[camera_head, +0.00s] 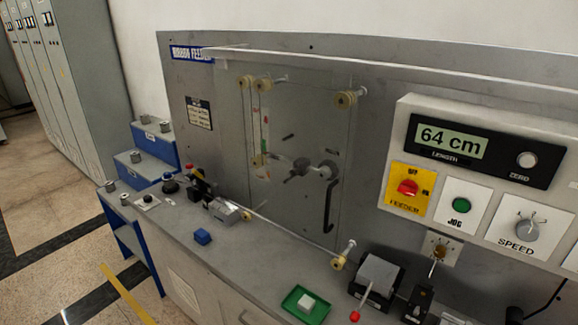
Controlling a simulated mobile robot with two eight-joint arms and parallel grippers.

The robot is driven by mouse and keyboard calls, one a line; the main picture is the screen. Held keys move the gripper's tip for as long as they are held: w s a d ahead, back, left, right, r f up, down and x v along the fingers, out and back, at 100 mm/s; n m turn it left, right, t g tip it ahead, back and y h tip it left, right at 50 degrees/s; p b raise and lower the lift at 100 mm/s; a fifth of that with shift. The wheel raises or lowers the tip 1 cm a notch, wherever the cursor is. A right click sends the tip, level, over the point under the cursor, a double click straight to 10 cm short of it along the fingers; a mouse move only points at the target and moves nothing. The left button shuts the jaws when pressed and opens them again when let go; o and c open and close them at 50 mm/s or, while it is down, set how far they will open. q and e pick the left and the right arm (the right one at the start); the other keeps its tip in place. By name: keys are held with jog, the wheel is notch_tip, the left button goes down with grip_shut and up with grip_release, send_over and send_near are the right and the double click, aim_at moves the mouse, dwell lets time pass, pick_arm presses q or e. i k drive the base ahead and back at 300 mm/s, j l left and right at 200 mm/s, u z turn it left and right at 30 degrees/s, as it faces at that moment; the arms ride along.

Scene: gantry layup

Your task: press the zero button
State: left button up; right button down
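The zero button (527,159) is a round, pale grey knob on the black display panel at the upper right, with the label ZERO below it. The length display (450,140) to its left on the same panel reads 64 cm. Nothing covers the button. Neither of my grippers shows in the head view.
Below the panel are the red feeder switch (408,187), the green jog button (460,205) and the speed knob (527,229). Blue steps (140,170) stand at the left.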

aim_at(526, 161)
jog(key=z, duration=1.5)
